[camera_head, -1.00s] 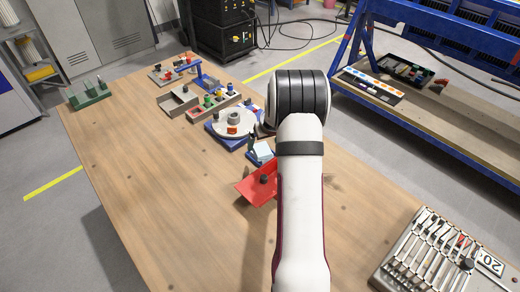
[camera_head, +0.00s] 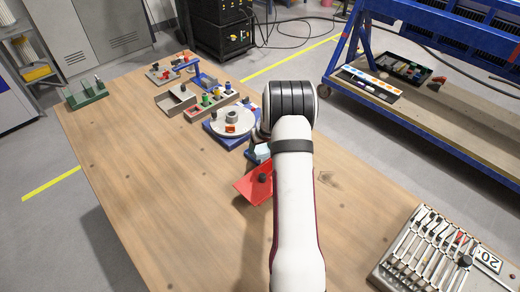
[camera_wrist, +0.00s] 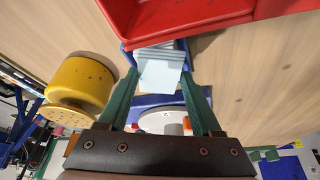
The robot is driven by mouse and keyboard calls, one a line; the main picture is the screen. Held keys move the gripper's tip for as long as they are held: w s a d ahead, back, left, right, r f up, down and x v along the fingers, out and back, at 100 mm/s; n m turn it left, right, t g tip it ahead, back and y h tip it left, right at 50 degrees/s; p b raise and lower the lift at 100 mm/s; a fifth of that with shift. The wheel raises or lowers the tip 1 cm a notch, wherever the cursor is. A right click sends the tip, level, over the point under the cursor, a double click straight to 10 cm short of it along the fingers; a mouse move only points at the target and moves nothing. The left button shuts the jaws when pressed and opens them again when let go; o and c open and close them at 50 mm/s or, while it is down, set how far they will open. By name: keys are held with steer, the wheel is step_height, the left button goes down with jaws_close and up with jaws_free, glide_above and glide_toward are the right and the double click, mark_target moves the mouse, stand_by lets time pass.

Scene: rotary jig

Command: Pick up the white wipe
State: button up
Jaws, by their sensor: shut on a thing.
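The white wipe (camera_wrist: 160,76) is pale and flat, and sits between the two green fingers of my gripper (camera_wrist: 160,84) in the wrist view. My gripper is shut on it. Behind it a stack of folded white wipes (camera_wrist: 158,54) lies in a blue holder (camera_wrist: 127,55). I cannot tell whether the held wipe still touches the stack. In the head view the blue holder (camera_head: 251,157) shows just left of my arm, with a pale patch on top. My gripper's fingers are hidden there behind the arm.
A red tray (camera_head: 254,186) stands close beside the holder. A white rotary disc on a blue base (camera_head: 233,121) is behind it. A yellow cylinder (camera_wrist: 82,82) shows in the wrist view. A tool rack (camera_head: 432,250) stands at the right.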

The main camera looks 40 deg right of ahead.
mark_target(262, 150)
steer(key=shift+s+r, duration=0.1)
steer(key=shift+r, duration=2.15)
steer(key=s+d+r, duration=0.4)
steer(key=s+r, duration=0.2)
steer(key=s, duration=0.4)
steer(key=shift+s+r, duration=0.25)
steer(key=shift+s, duration=0.15)
